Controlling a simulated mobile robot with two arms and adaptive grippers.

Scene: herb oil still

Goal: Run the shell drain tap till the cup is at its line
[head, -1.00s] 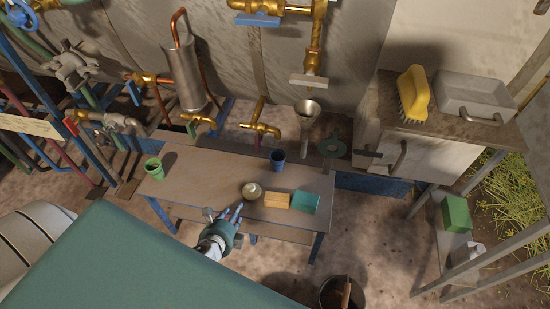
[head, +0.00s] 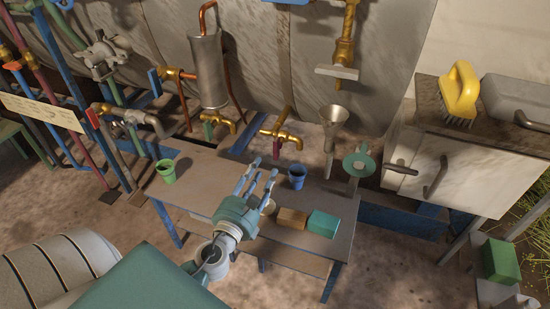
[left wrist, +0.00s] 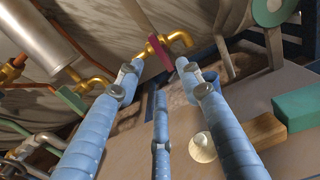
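A brass tap with a dark red handle (head: 282,134) juts out above the back of the table; it also shows in the left wrist view (left wrist: 175,40). Another brass tap with a green handle (head: 222,121) is to its left. I cannot tell from labels which is the shell drain. A blue cup (head: 297,177) stands on the table, right of my left gripper; it is partly hidden by a finger in the left wrist view (left wrist: 211,77). A green cup (head: 166,172) stands at the table's left end. My left gripper (head: 257,178) is open and empty over the table, its fingers toward the red-handled tap. My right gripper is out of view.
The table (head: 205,185) also bears a round pale object (left wrist: 201,147), a tan block (head: 292,218) and a green block (head: 323,223). A metal funnel (head: 333,118) and a green disc (head: 359,164) are at the right. A still (head: 208,70) and pipes stand behind.

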